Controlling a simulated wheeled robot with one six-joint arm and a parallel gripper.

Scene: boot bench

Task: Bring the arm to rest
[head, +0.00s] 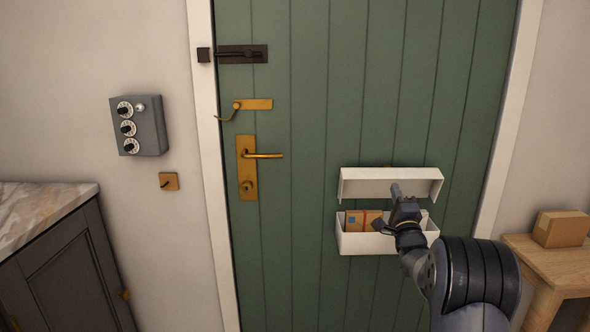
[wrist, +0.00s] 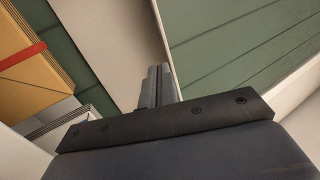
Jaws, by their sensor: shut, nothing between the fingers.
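My gripper (head: 396,192) is at the white letter box on the green door, in front of the gap between its raised lid (head: 360,190) and its open bin (head: 357,243). In the wrist view the two fingers of my gripper (wrist: 158,75) are together with nothing between them. A brown parcel with a red band (head: 355,221) is in the bin, and it also shows in the wrist view (wrist: 30,65) at the upper left. The arm hides the right part of the bin.
The green door (head: 300,220) carries a brass handle (head: 265,156), a brass hook latch (head: 255,104) and a dark bolt (head: 243,54). A grey dial box (head: 150,125) is on the left wall. A wooden table (head: 545,262) with a cardboard box (head: 562,229) stands at right.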

